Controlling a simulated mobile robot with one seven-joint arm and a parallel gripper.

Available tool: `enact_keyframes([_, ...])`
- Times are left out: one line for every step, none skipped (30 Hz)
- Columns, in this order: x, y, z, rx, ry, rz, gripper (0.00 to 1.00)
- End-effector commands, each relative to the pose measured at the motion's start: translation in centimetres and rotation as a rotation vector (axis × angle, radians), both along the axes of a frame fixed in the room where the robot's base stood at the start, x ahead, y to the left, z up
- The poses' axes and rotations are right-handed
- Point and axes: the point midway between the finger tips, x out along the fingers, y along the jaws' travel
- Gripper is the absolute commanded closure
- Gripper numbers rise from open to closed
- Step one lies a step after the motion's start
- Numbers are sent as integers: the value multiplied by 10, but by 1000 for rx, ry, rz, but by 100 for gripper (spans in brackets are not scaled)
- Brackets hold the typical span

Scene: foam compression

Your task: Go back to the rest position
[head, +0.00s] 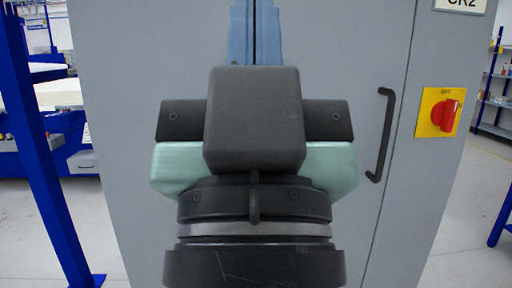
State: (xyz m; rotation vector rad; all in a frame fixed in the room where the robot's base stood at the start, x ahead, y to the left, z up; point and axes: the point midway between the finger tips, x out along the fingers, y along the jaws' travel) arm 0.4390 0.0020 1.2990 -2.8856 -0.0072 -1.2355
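My gripper (255,25) reaches away from me in the middle of the head view. Its dark wrist and pale green body fill the lower centre. Two blue-grey fingers run up to the top edge, side by side with only a thin dark line between them. They look shut, with nothing seen between them. The far tips are cut off by the top edge.
A grey cabinet (390,40) with a black handle (380,135) and a red switch on a yellow plate (438,113) stands behind my gripper. A blue post (40,150) stands at left and shelves (495,100) at right. Bare floor (470,215) shows at right.

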Motion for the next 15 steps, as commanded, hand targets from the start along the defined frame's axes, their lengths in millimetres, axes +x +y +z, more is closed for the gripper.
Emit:
enact_keyframes([0, -1, 26, -1, -2, -2, 100])
enact_keyframes([0, -1, 33, -1, -3, -3, 100])
enact_keyframes([0, -1, 43, -1, -3, -3, 100])
enact_keyframes([0, -1, 51, -1, -3, -3, 100])
enact_keyframes([0, -1, 58, -1, -3, -4, 100])
enact_keyframes([0, -1, 70, -1, -3, -4, 100])
enact_keyframes([0, -1, 78, -1, -3, -4, 100])
enact_keyframes([0, -1, 87, -1, -3, -4, 100])
enact_keyframes([0, -1, 100, -2, -3, -5, 100])
enact_keyframes([0, -1, 109, -2, -3, -5, 100])
enact_keyframes([0, -1, 119, -2, -3, -5, 100])
enact_keyframes([0, -1, 132, -2, -3, -5, 100])
enact_keyframes([0, 0, 141, -2, -3, -5, 100])
enact_keyframes([0, 0, 150, -2, -3, -5, 100])
enact_keyframes([0, 0, 162, -2, -3, -5, 100])
